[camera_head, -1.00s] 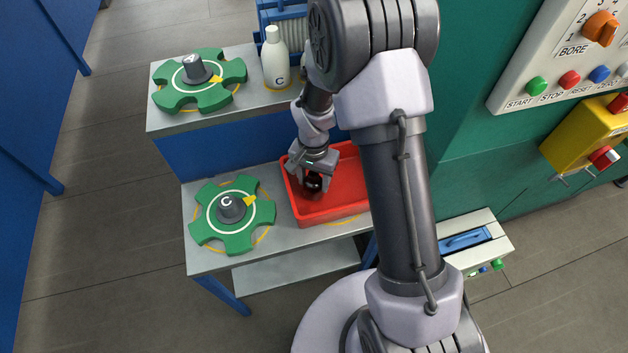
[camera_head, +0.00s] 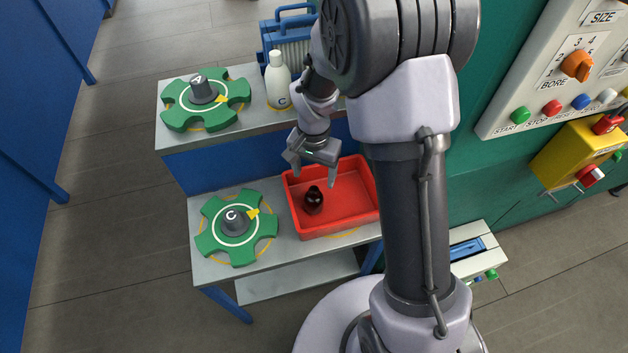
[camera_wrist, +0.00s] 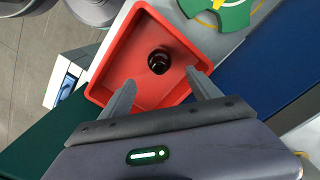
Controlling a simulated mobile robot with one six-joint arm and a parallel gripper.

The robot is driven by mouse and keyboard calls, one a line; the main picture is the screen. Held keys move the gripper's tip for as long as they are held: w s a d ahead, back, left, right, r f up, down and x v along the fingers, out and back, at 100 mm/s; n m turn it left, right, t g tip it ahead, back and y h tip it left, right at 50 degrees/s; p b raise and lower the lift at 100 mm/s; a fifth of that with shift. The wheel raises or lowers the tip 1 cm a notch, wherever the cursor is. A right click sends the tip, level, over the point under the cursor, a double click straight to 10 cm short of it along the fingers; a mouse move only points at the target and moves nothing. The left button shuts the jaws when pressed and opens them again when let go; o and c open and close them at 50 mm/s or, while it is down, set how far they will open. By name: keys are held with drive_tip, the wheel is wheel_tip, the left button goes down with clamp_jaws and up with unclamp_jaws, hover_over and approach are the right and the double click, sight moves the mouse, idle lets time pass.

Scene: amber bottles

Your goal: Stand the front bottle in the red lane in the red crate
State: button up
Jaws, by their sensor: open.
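A dark amber bottle (camera_head: 313,200) stands in the left part of the red crate (camera_head: 352,222), on its floor. In the wrist view the bottle (camera_wrist: 159,61) is seen from above, well inside the walls of the crate (camera_wrist: 186,42). My gripper (camera_head: 314,180) is open and empty above the crate, apart from the bottle. In the wrist view its two fingers (camera_wrist: 160,82) are spread wide, with the bottle beyond their tips. The red lane cannot be made out in these views.
A green star wheel marked C (camera_head: 236,228) sits left of the crate on the lower shelf. A green star wheel marked A (camera_head: 203,100) and a white bottle marked C (camera_head: 278,82) are on the upper shelf. A blue crate (camera_head: 290,40) stands behind.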

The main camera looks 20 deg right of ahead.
wheel_tip(320, 180, up, 12)
drive_tip(key=s+t, duration=0.2)
drive_tip(key=s, duration=0.1)
drive_tip(key=s+a+r+n+t+y, duration=0.2)
drive_tip(key=s+a+r+n+t, duration=0.1)
drive_tip(key=s+r, duration=1)
drive_tip(key=s, duration=0.3)
drive_tip(key=shift+a+t, duration=0.25)
drive_tip(key=shift+t, duration=0.15)
drive_tip(key=shift+s, duration=0.15)
